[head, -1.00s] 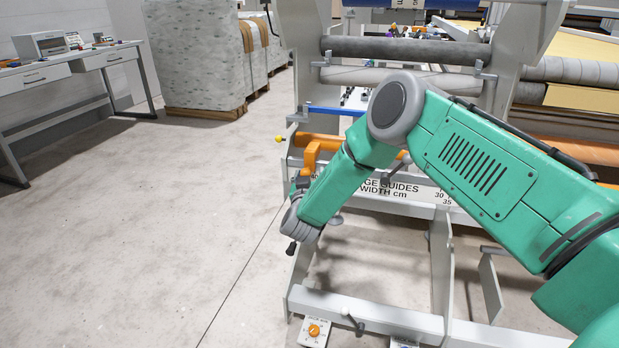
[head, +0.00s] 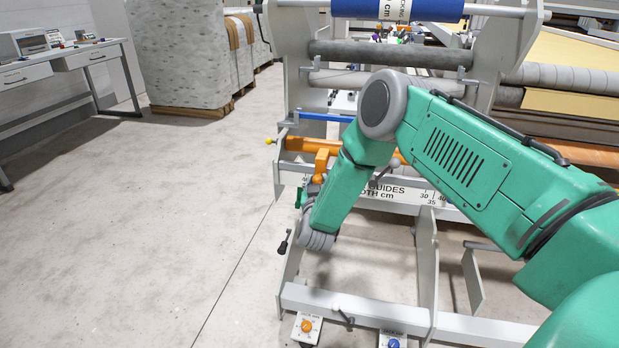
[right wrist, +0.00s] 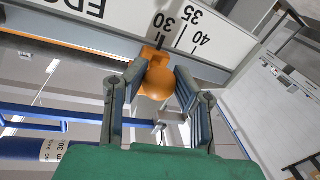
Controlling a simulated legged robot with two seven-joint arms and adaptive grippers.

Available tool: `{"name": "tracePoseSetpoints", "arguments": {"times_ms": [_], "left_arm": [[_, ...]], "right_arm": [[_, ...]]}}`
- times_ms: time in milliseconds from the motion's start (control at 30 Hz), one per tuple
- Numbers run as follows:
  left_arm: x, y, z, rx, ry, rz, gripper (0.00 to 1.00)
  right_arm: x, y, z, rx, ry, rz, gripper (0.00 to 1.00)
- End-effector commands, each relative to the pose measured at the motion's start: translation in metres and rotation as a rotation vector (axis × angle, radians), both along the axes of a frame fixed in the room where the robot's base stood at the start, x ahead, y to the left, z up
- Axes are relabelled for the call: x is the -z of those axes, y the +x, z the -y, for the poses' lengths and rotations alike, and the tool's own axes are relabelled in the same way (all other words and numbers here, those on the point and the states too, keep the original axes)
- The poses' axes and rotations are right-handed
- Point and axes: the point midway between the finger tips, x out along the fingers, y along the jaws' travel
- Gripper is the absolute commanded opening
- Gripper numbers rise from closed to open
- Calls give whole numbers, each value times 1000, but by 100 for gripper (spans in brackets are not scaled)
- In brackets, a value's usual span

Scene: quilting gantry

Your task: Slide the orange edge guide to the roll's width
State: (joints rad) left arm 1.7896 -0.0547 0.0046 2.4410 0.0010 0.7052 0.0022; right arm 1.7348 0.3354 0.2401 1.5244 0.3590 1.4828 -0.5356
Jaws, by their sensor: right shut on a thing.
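The orange edge guide (head: 322,160) sits near the left end of the white scale panel (head: 408,193) marked EDGE GUIDES WIDTH cm. My right gripper (head: 314,183) reaches it from below, partly hidden by my forearm. In the right wrist view, my right gripper (right wrist: 158,80) is shut on the guide's round orange knob (right wrist: 155,82), one finger on each side. The knob is beside the 30 mark of the panel (right wrist: 220,38). The blue roll (head: 350,8) with a white label is at the top, cut off; its label reads 30 in the wrist view (right wrist: 28,149). My left gripper is out of view.
An orange bar (head: 302,144) runs behind the guide. A dark grey roller (head: 385,53) spans the frame above. Small dial boxes (head: 306,327) stand at the frame's foot. The floor at left is clear.

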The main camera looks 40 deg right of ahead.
Motion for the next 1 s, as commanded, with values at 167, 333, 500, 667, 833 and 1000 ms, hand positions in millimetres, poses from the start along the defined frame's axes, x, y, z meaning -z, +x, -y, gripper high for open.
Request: {"name": "tracePoseSetpoints", "arguments": {"times_ms": [167,333,500,667,833,1000], "left_arm": [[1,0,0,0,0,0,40],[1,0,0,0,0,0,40],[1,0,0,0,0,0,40],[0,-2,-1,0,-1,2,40],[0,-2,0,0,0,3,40],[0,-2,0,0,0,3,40]], "right_arm": [[2,-1,3,4,-1,-2,33],[1,-1,1,3,-1,0,47],[0,-1,0,1,0,0,47],[1,-9,-8,-1,0,-2,47],[2,-35,-28,-1,0,-4,47],[3,-64,-49,0,2,-4,47]]}}
